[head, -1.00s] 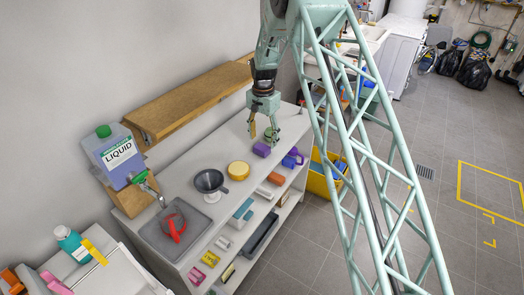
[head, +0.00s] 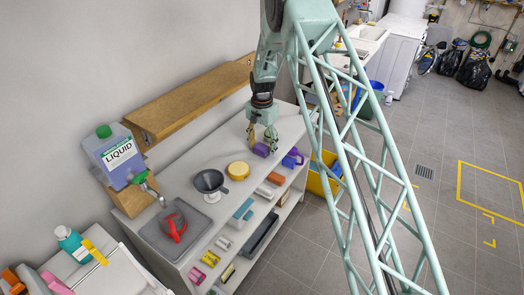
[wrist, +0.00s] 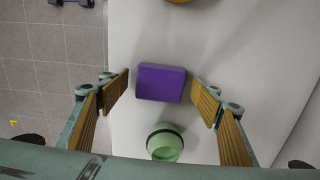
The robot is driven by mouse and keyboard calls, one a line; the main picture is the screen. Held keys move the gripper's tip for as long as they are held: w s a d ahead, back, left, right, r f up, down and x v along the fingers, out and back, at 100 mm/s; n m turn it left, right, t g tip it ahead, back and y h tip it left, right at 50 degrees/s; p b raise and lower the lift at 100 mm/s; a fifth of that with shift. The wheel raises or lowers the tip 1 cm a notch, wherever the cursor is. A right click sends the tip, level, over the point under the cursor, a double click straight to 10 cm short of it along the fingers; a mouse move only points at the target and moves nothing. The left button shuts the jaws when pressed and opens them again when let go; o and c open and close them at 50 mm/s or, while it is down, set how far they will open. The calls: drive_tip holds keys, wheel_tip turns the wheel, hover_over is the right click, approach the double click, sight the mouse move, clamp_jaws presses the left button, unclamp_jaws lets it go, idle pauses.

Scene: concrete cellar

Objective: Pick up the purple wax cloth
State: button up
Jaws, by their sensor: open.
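The purple wax cloth (head: 261,150) looks like a small purple block and lies flat on the pale bench top. In the wrist view the purple cloth (wrist: 162,83) is near the middle, between and beyond my fingertips. My gripper (head: 261,143) is open above it, its fingers pointing down, one to each side. In the wrist view my gripper (wrist: 161,84) holds nothing. I cannot tell the exact height left between the fingertips and the cloth.
A green round thing (wrist: 165,143) with a dark band stands close to the cloth, between my fingers' bases in the picture.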

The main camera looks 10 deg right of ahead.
sight(262, 146)
idle(0.5)
drive_tip(key=c, duration=0.9)
drive_tip(key=shift+r, duration=0.15)
drive_tip(key=shift+r, duration=1.55)
drive_tip(key=s, duration=0.5)
drive_tip(key=s+r, duration=0.1)
drive_tip(key=s, duration=0.4)
drive_tip(key=s+b, duration=0.1)
drive_tip(key=s, duration=0.5)
drive_tip(key=shift+r, duration=0.3)
drive_tip(key=shift+w+a, duration=0.1)
